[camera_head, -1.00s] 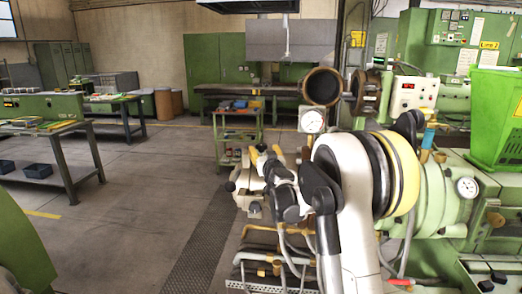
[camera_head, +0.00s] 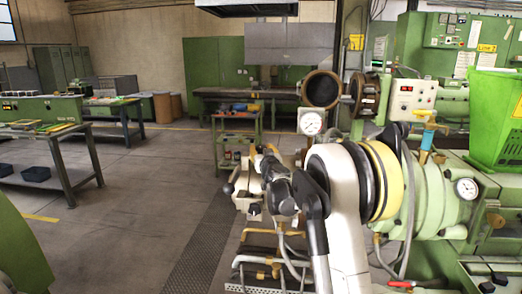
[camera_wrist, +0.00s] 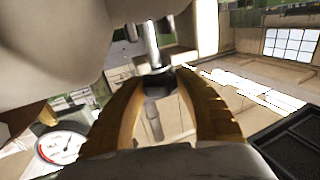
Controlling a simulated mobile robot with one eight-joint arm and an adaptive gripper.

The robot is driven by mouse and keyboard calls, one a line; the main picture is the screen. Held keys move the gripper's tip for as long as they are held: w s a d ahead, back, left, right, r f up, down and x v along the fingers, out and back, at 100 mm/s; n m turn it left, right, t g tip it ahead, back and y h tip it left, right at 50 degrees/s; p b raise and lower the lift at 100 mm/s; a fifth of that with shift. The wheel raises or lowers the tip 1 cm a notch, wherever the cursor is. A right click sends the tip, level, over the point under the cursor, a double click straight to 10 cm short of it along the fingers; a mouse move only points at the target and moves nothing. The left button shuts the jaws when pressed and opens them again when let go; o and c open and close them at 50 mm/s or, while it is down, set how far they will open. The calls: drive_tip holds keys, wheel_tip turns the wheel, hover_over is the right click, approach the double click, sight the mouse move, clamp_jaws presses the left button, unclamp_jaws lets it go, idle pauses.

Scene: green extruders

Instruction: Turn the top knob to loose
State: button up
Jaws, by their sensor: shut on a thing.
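My gripper shows in the wrist view (camera_wrist: 160,82), with two tan fingers shut around a dark piece (camera_wrist: 157,92) below a shiny metal rod (camera_wrist: 148,40). This piece appears to be the top knob, but its outline is mostly hidden between the fingers. In the head view my gripper (camera_head: 264,154) is at the top of a pale valve block (camera_head: 248,198) in the middle. My wrist and arm hide most of the contact there. A lower black knob (camera_head: 254,209) sticks out of the block's front. A black-tipped lever (camera_head: 228,188) points out to its left.
A round dial gauge (camera_head: 311,123) stands just behind my arm. The green extruder (camera_head: 440,195) fills the right side, with a bright green hopper (camera_head: 496,120) above it. The floor (camera_head: 130,215) to the left is open.

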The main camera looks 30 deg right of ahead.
drive_tip(key=shift+d+r+n+y, duration=0.1)
drive_tip(key=shift+r+n+y, duration=0.1)
drive_tip(key=shift+n+y, duration=0.3)
drive_tip(key=shift+f+n+y, duration=0.15)
drive_tip(key=shift+n+y, duration=0.15)
drive_tip(key=shift+y, duration=0.4)
drive_tip(key=o, duration=1.2)
drive_tip(key=shift+f, duration=0.1)
drive_tip(key=s+a, duration=0.2)
drive_tip(key=s, duration=1)
